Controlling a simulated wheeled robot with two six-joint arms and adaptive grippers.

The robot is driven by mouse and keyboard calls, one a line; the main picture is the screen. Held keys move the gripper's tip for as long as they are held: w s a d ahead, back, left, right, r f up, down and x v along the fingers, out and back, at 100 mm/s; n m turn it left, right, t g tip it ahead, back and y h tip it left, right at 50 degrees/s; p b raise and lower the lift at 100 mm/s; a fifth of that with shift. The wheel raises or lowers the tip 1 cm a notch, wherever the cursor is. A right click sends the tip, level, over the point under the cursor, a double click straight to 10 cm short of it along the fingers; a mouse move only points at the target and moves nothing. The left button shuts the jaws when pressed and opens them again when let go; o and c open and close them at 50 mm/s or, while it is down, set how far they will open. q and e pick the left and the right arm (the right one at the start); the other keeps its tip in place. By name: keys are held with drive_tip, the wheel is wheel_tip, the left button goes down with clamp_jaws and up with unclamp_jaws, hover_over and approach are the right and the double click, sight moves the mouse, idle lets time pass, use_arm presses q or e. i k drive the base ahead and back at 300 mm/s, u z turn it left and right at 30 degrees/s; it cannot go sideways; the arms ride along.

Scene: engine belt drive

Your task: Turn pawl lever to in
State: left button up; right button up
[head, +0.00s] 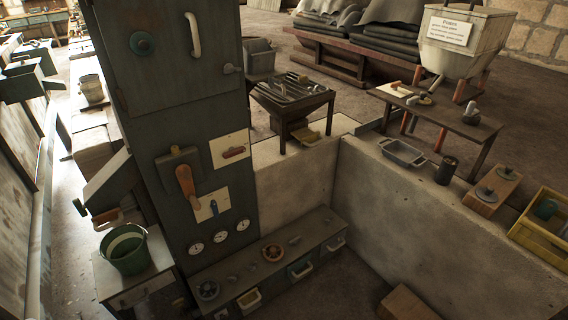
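A tall grey-green cabinet (170,110) stands left of centre with several controls on its face. A lever with an orange-brown handle (185,180) hangs down from a dark block. A small red-brown handle (233,152) lies nearly level on a pale plate to its right. A small blue lever (213,207) points roughly up and down on another pale plate below. The labels are too small to read, so I cannot tell which of these is the pawl lever or which way is in. Neither of my grippers is in the head view.
Three round gauges (220,238) sit low on the cabinet. A green bucket (124,250) stands on a small cabinet at left. A low bench (300,240) with small wheels and drawers runs right from the cabinet's foot. A concrete wall (420,220) bounds the right side.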

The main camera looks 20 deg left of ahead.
sight(233, 151)
drive_tip(key=z, duration=0.7)
drive_tip(key=i, duration=1.05)
drive_tip(key=u, duration=0.75)
